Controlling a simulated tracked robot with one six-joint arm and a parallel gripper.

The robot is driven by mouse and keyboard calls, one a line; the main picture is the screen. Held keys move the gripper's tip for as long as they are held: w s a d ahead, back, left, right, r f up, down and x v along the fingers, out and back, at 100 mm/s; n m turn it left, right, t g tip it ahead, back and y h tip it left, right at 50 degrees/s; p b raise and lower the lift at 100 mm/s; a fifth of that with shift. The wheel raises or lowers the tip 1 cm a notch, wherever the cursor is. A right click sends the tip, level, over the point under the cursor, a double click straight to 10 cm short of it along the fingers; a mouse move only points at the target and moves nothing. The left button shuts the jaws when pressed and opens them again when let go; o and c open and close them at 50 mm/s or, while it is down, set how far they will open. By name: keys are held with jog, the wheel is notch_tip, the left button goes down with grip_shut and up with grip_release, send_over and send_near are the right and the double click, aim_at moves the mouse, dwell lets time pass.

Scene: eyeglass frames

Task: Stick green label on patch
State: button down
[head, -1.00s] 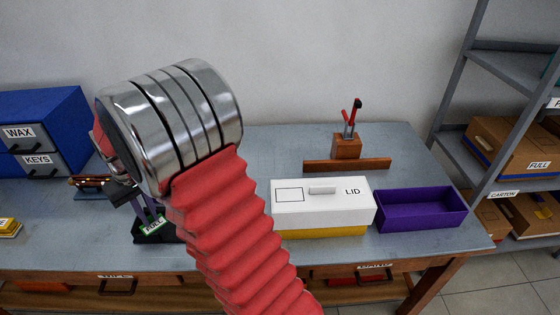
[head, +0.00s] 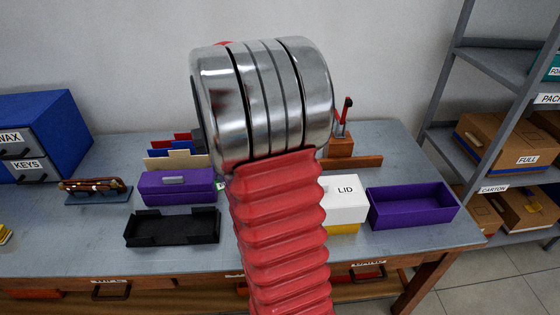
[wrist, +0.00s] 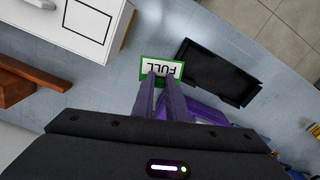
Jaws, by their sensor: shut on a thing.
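The green-bordered label (wrist: 146,72) reads FULL and is pinched between the fingertips of my gripper (wrist: 161,82) in the wrist view. It hangs over bare table between the white box and the black tray. A small bit of the label (head: 220,187) shows at the left edge of my arm in the head view. The patch (wrist: 88,20), a black-outlined rectangle, is on the top of the white box marked LID (head: 345,192). The label is apart from it. My arm hides the patch and most of my gripper in the head view.
The black tray (head: 172,228) is left of my arm, with a closed purple box (head: 178,187) behind it. An open purple box (head: 412,206) stands right of the white box. A wooden block with tools (head: 341,147) and a wooden bar (head: 355,161) are behind.

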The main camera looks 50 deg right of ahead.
jog(key=s+d+r+m, duration=0.3)
jog(key=s+d, duration=0.6)
jog(key=s, duration=0.3)
jog(key=shift+s+d+r+m, duration=0.3)
jog(key=shift+s+d+r, duration=0.05)
jog(key=shift+r, duration=0.2)
jog(key=shift+f, duration=0.1)
jog(key=shift+f, duration=3.35)
jog(key=shift+f, duration=1.15)
jog(key=c, duration=1.7)
grip_release()
jog(key=shift+o, duration=0.2)
jog(key=shift+r, duration=0.2)
notch_tip(320, 180, up, 7)
jog(key=shift+f, duration=0.15)
